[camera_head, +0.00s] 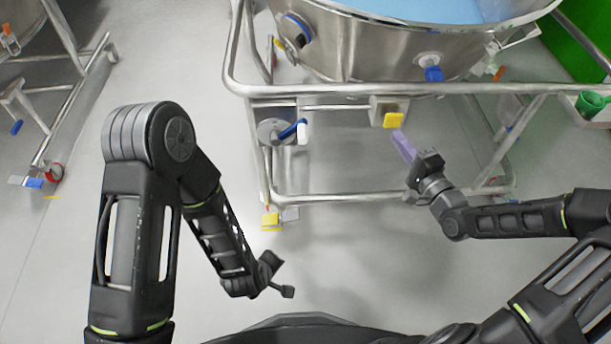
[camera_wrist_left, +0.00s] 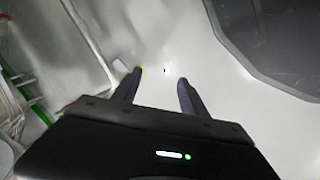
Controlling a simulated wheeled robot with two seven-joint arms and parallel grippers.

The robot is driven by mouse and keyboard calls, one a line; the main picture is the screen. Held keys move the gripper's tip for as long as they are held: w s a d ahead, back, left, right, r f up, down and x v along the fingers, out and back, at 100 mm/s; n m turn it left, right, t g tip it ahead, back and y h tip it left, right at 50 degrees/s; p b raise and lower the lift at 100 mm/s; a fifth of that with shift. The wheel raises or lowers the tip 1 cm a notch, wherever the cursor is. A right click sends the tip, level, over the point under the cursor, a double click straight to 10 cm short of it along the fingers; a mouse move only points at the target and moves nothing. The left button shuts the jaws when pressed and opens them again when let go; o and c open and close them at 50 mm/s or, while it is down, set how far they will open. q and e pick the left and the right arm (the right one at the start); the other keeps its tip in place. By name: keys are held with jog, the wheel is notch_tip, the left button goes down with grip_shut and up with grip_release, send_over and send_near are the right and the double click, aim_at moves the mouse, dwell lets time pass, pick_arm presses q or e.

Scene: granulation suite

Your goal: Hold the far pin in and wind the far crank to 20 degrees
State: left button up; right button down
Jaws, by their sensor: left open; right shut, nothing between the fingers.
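A yellow block (camera_head: 393,120), which may be the pin's head, sits on a steel box (camera_head: 386,104) on the frame of the steel vessel. A crank with a blue arm (camera_head: 291,130) and a white grip (camera_head: 303,134) is on a round steel hub (camera_head: 270,131) to its left. My right gripper (camera_head: 399,136) is shut and empty, its purple fingers pointing up just below the yellow block; I cannot tell whether they touch. My left gripper (camera_head: 285,290) is low over the floor, away from the crank. In the left wrist view it is open and empty (camera_wrist_left: 160,82).
The steel vessel (camera_head: 350,45) stands on a tubular frame (camera_head: 330,90) whose rails surround the crank and block. Another steel frame (camera_head: 75,60) stands at the left. A green cup (camera_head: 589,103) is at the right. The floor in front is clear.

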pick_arm(q)
jog(key=w+d+r+n+t+y, duration=0.1)
jog(key=w+d+r+n+t, duration=0.15)
jog(key=w+r+n, duration=0.2)
jog(key=n+t, duration=1.1)
jog(key=n, duration=0.1)
send_near(303, 143)
jog(key=shift+s+d+r+y, duration=0.15)
jog(key=shift+s+y, duration=0.15)
jog(key=shift+s, duration=0.1)
jog(key=shift+w, duration=0.15)
jog(key=w, duration=1.2)
jog(key=shift+w, duration=0.3)
jog(key=shift+s, duration=0.1)
